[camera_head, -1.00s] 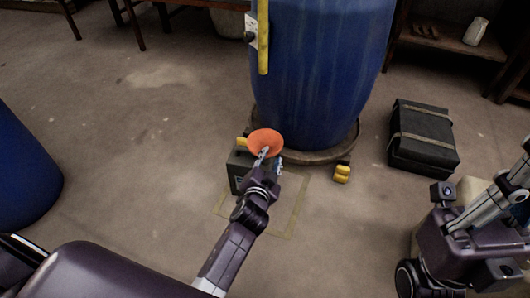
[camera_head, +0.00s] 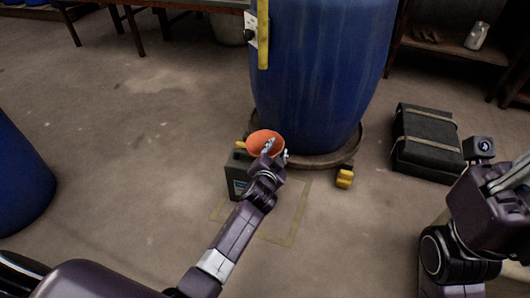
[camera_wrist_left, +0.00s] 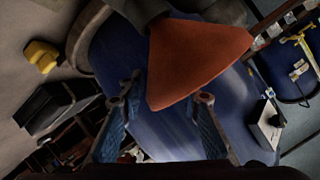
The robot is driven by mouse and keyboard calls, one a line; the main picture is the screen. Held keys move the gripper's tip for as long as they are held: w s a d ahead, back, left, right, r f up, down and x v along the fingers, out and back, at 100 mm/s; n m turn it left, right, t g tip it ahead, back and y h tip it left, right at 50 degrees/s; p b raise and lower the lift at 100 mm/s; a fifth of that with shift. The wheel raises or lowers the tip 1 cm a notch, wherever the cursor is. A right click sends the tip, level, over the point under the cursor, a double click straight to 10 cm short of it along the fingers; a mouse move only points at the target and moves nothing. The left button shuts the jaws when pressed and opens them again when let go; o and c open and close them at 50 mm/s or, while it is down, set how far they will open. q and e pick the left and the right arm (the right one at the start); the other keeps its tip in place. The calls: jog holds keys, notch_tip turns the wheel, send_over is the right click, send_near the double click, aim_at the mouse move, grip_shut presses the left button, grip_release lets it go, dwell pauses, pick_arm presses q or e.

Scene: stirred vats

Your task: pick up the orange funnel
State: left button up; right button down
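The orange funnel (camera_head: 260,138) sits on top of a grey canister (camera_head: 236,180) in front of the blue vat, wide mouth up, in the head view. My left gripper (camera_head: 268,147) is at the near side of the funnel and overlaps it in the picture. In the left wrist view the funnel (camera_wrist_left: 195,55) fills the upper middle, just ahead of the fingers. My left gripper (camera_wrist_left: 165,95) is open there, its two fingers well apart, with the funnel's rim corner between the tips. I cannot tell whether a finger touches it. My right gripper is not clearly seen.
The blue vat (camera_head: 320,70) stands on a round base (camera_head: 335,155) right behind the funnel. A black case (camera_head: 427,140) is at the right, another blue vat (camera_head: 20,180) at the left.

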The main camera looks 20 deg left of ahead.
pick_arm(q)
jog(key=shift+c, duration=0.3)
grip_shut()
jog(key=shift+r, duration=0.1)
